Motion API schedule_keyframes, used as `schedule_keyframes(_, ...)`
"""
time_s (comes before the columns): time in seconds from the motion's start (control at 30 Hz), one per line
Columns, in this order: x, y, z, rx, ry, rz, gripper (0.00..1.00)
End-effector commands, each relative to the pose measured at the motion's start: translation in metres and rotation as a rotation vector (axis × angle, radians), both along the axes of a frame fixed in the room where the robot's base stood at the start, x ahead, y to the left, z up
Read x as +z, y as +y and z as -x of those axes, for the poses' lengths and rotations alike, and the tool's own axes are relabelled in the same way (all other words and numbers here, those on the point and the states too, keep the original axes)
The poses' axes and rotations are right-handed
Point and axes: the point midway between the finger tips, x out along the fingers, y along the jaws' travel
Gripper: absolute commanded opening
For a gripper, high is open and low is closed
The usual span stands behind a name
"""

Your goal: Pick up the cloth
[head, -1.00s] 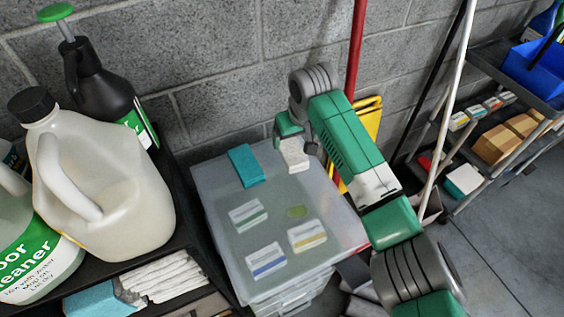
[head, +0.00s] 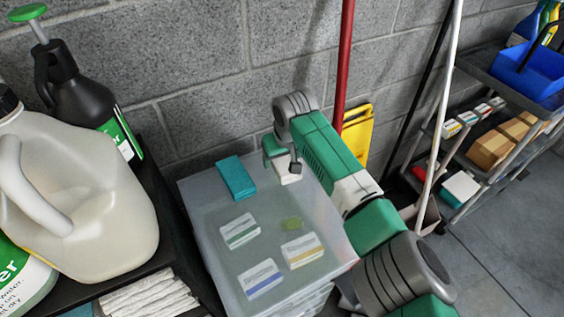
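A flat teal rectangle (head: 236,178), which looks like a folded cloth, lies near the back left of the lid of a translucent bin (head: 205,208). A stack of white folded cloths (head: 150,298) sits on the black shelf at the lower left. My gripper (head: 290,178) hangs over the back of the bin lid, to the right of the teal piece and apart from it. Its white hand and a small dark part show, but its fingertips are too small and hidden to tell whether they are open.
Large jugs (head: 80,200) and a black sprayer (head: 80,85) stand at left. A red pole (head: 344,60), white pole (head: 440,110) and cart (head: 500,75) are at right.

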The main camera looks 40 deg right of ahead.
Motion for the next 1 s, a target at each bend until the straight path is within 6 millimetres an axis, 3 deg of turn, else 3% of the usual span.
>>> schedule_keyframes(0.03, 0.0, 0.0, 0.0, 0.0, 0.0, 0.0, 0.61)
schedule_keyframes(0.17, 0.0, 0.0, 0.0, 0.0, 0.0, 0.0, 0.36)
schedule_keyframes(0.47, 0.004, 0.0, 0.0, 0.0, -0.001, -0.001, 0.36)
schedule_keyframes(0.57, 0.015, 0.0, 0.0, 0.0, -0.001, -0.001, 0.36)
schedule_keyframes(0.7, 0.045, 0.001, -0.001, 0.001, -0.003, -0.001, 0.36)
schedule_keyframes(0.77, 0.039, 0.006, 0.009, 0.003, 0.001, -0.004, 0.36)
schedule_keyframes(1.0, 0.046, 0.037, 0.059, 0.001, -0.002, -0.005, 0.36)
